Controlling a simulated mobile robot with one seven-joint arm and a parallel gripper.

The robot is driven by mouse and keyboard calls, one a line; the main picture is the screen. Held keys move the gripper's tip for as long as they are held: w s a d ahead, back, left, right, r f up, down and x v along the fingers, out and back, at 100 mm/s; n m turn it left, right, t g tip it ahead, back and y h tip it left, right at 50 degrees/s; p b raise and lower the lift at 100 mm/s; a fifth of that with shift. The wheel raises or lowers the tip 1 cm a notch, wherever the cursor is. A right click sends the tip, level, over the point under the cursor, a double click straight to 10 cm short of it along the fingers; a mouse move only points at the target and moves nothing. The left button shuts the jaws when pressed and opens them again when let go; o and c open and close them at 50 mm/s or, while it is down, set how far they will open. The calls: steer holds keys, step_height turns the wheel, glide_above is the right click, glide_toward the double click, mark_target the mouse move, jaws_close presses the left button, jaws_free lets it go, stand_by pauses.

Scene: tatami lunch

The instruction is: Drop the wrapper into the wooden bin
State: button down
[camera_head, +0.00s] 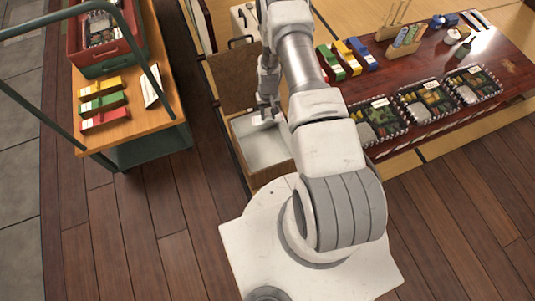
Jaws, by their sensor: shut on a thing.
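My gripper (267,116) points down over an open wooden bin (270,176) with a pale inside, left of the low table. The gripper is shut on a small whitish wrapper (266,121), which shows only as a pale patch at the fingertips. The wrapper appears to be over the bin's opening, toward its far side. Its height above the bin floor is hard to tell. My arm hides the bin's right side.
A dark red low table (455,78) at the right holds several bento trays (421,102) and colored boxes (346,58). A brown tray-like panel (233,78) lies behind the bin. A cart (150,125) with a red crate (104,58) stands at the left. Floor between cart and bin is clear.

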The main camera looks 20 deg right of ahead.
steer(key=shift+w+d+f+b, duration=0.1)
steer(key=shift+d+f+b, duration=0.1)
steer(key=shift+f, duration=0.4)
steer(key=shift+d+f+b, duration=0.1)
steer(key=shift+f+b, duration=0.05)
steer(key=shift+f, duration=0.45)
step_height(320, 180, down, 6)
steer(key=b, duration=0.3)
steer(key=shift+r, duration=0.2)
steer(key=shift+c, duration=2.2)
jaws_free()
step_height(320, 180, up, 18)
steer(key=p, duration=0.5)
steer(key=shift+f+p, duration=0.25)
steer(key=shift+p, duration=0.15)
